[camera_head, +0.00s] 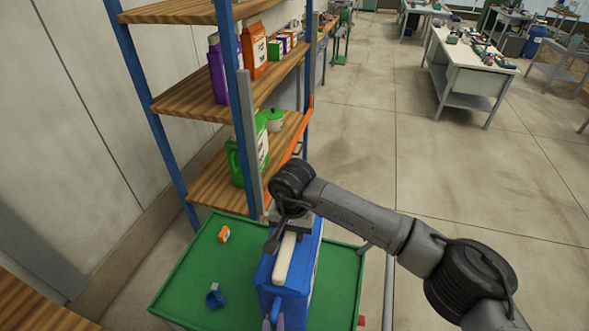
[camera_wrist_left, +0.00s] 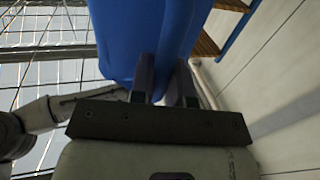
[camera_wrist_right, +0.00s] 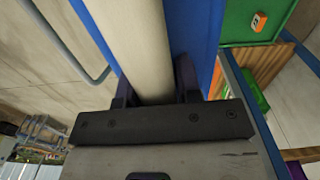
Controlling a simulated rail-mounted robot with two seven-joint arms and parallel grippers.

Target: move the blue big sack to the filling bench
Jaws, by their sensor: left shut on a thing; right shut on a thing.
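The blue big sack (camera_head: 303,262) is upright at the green cart top, with a cream strip along its top; I cannot tell whether it touches the cart. My right gripper (camera_head: 284,232) is at the far end of its top. In the right wrist view, its fingers (camera_wrist_right: 156,88) are shut on the cream strip of the sack (camera_wrist_right: 192,35). My left gripper is low at the near end, mostly hidden in the head view. In the left wrist view, its fingers (camera_wrist_left: 163,82) are shut on the blue sack (camera_wrist_left: 150,35). I cannot tell which surface is the filling bench.
The green cart (camera_head: 190,270) also carries a small orange-white box (camera_head: 224,234) and a small blue item (camera_head: 214,297). A wooden shelf rack (camera_head: 180,101) with bottles and boxes stands just behind. A white table (camera_head: 462,70) stands far right.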

